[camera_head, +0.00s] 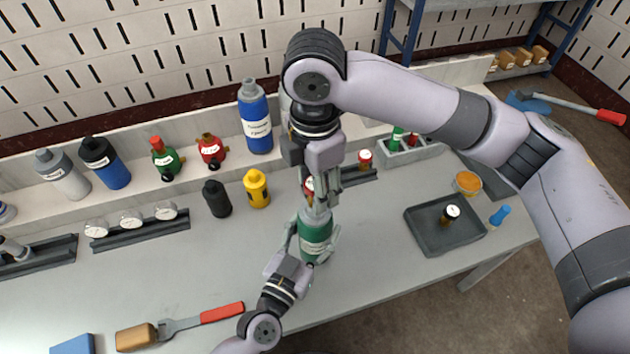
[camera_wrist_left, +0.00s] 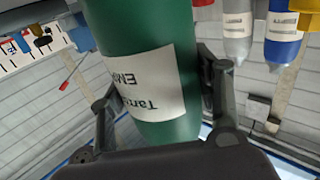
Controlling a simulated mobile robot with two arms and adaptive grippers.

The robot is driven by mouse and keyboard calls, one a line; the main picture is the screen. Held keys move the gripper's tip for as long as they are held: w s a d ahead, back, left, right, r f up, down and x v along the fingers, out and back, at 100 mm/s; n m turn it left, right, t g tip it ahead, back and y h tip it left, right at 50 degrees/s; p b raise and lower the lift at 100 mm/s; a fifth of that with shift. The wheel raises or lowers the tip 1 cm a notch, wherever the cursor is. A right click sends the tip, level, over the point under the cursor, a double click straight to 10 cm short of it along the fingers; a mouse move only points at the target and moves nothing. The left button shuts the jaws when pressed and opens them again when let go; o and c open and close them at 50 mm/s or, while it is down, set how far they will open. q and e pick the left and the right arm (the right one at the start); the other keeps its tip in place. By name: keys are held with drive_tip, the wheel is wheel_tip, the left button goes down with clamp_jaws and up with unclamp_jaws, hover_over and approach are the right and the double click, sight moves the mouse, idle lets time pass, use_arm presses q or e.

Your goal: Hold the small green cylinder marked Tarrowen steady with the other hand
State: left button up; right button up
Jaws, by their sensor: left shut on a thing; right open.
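The small green cylinder (camera_head: 316,234) stands over the bench front, its pale label facing out. In the left wrist view, the green cylinder (camera_wrist_left: 138,45) fills the middle, with upside-down lettering starting "Tarr" and "EM". My left gripper (camera_head: 315,244) is shut on its body from the front, with one finger on each side. My right gripper (camera_head: 320,203) points down from above and is open at the cylinder's top. Its fingers overlap the neck in the head view, and I cannot tell whether they touch it. The cylinder's base is partly hidden by my left gripper.
A dark tray (camera_head: 425,238) holding a small jar lies to the right. A red-handled wrench (camera_head: 190,322) lies at the front left. Several cylinders line the back ledge. Clear bench lies left of my left gripper.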

drive_tip(key=shift+n, duration=0.3)
drive_tip(key=shift+f, duration=0.1)
drive_tip(key=shift+f, duration=1.15)
clamp_jaws()
idle(0.3)
